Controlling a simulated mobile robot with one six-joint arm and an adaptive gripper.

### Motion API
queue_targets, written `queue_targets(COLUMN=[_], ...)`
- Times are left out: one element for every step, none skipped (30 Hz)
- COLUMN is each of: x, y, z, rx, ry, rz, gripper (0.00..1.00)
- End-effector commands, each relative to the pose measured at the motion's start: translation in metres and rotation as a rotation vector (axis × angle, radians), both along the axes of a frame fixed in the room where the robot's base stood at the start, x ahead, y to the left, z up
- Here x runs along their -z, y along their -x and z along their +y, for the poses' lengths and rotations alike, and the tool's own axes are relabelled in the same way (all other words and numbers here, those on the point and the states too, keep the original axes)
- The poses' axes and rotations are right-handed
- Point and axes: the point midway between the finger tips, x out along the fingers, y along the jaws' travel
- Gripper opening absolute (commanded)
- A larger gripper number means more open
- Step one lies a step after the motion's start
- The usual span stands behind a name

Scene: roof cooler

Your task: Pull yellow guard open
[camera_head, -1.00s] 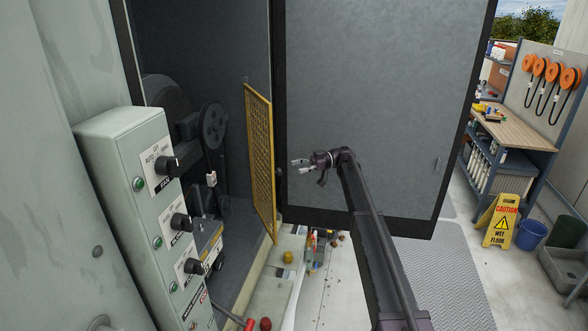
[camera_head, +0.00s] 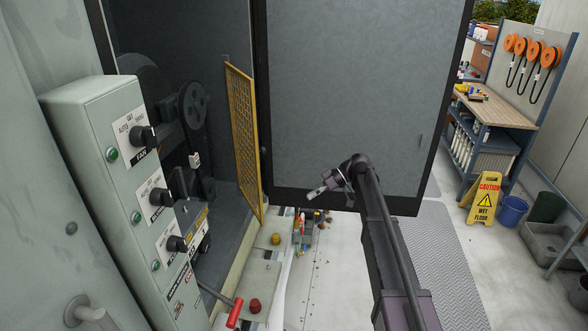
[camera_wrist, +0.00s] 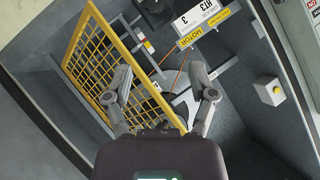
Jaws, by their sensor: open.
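The yellow guard (camera_head: 243,140) is a mesh panel in a yellow frame. In the head view it stands swung out from the cooler's opening, seen nearly edge-on, near the dark door. In the wrist view the guard (camera_wrist: 110,72) lies on the left, its lower edge running behind the fingers. My gripper (camera_head: 314,194) is open and empty, to the right of the guard's lower part in the head view. In the wrist view my gripper (camera_wrist: 166,80) has its fingers apart; the left finger overlaps the mesh in the picture. I cannot tell whether it touches.
The large dark door (camera_head: 360,90) stands open behind my arm. A control box (camera_head: 85,150) with knobs is at left, with a red-handled lever (camera_head: 234,313) below. Inside is a pulley (camera_head: 195,105). A wet-floor sign (camera_head: 484,198) and workbench (camera_head: 490,105) are at right.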

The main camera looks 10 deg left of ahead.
Motion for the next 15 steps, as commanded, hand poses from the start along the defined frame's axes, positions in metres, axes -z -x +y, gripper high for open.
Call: queue_targets(x=[0.018, 0.027, 0.038, 0.046, 0.054, 0.064, 0.071, 0.078, 0.087, 0.094, 0.101, 0.109, 0.114, 0.12, 0.126], y=[0.028, 0.036, 0.048, 0.057, 0.066, 0.078, 0.087, 0.096, 0.108, 0.118, 0.127, 0.14, 0.15, 0.16, 0.173], z=[-0.022, -0.032, -0.047, -0.058, -0.069, -0.084, -0.095, -0.107, -0.122, -0.133, -0.145, -0.161, -0.173, -0.184, -0.2], rx=[0.062, 0.1, 0.152, 0.194, 0.235, 0.293, 0.337, 0.382, 0.444, 0.491, 0.54, 0.606, 0.656, 0.706, 0.773], ry=[0.089, 0.144, 0.215, 0.268, 0.319, 0.387, 0.436, 0.485, 0.549, 0.594, 0.641, 0.698, 0.742, 0.784, 0.837], rz=[0.027, 0.044, 0.066, 0.082, 0.098, 0.116, 0.13, 0.143, 0.158, 0.169, 0.179, 0.192, 0.2, 0.207, 0.216], gripper=[0.73, 0.73, 0.73, 0.73, 0.73, 0.73, 0.73, 0.73, 0.73, 0.73, 0.73, 0.73, 0.73, 0.73, 0.73])
